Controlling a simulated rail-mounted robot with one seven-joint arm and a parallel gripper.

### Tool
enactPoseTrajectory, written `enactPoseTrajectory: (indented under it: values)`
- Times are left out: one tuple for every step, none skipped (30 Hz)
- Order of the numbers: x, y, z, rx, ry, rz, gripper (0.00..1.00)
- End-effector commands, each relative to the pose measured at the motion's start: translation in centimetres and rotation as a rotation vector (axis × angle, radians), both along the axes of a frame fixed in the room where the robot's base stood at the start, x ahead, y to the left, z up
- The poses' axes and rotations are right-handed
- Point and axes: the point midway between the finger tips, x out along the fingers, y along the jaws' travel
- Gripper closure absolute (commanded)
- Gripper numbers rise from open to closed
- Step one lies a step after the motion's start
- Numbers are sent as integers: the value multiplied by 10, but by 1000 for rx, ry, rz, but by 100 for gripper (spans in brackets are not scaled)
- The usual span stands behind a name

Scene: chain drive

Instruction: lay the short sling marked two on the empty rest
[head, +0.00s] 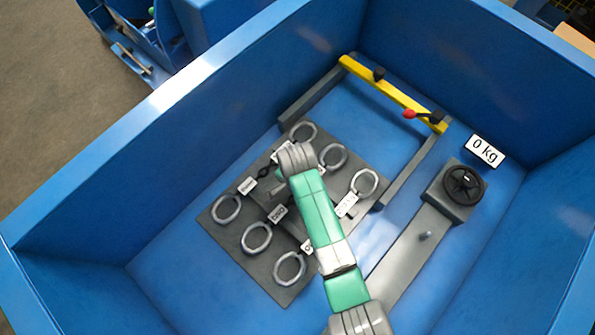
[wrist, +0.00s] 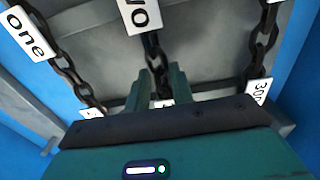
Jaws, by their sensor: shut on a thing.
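My gripper (wrist: 160,86) has its two green fingers around the dark chain of the middle sling (wrist: 153,48) in the wrist view. That sling's white tag (wrist: 138,14) is cut by the frame edge, with "wo" readable. A second white tag shows partly between the fingers, its text unreadable. In the head view the slings lie across the grey plate (head: 213,221), with rings at both ends, such as a lower middle ring (head: 256,238). My arm hides the fingers and most of the middle chain there. I cannot make out an empty rest.
A sling tagged "one" (wrist: 30,33) hangs close left of the fingers, another chain (wrist: 256,50) close right. High blue walls (head: 200,120) enclose the plate. A yellow bar (head: 393,92) with a red knob stands behind. A black handwheel (head: 464,185) and "0 kg" display (head: 485,150) are right.

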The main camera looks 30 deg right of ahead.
Motion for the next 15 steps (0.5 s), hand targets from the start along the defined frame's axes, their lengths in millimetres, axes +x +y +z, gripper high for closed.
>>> enactPoseTrajectory:
  values:
    - [1, -1, -8, -1, -3, -1, 100]
    - [1, -1, -8, -1, -3, -1, 100]
    - [1, -1, -6, -1, -4, -1, 100]
    - [1, -1, -5, -1, -4, -1, 100]
    - [1, -1, -5, -1, -4, -1, 100]
    - [1, -1, -5, -1, -4, -1, 100]
    - [1, -1, -5, -1, -4, -1, 100]
    - [1, -1, -5, -1, -4, -1, 100]
    - [1, -1, -6, -1, -4, -1, 100]
    - [1, 0, -7, -1, -4, -1, 100]
    - [1, 0, -8, -1, -3, -1, 100]
    - [0, 0, -9, 0, -1, -1, 73]
    - [0, 0, -9, 0, -1, -1, 67]
    - [0, 0, -9, 0, -1, -1, 61]
    - [0, 0, -9, 0, -1, -1, 55]
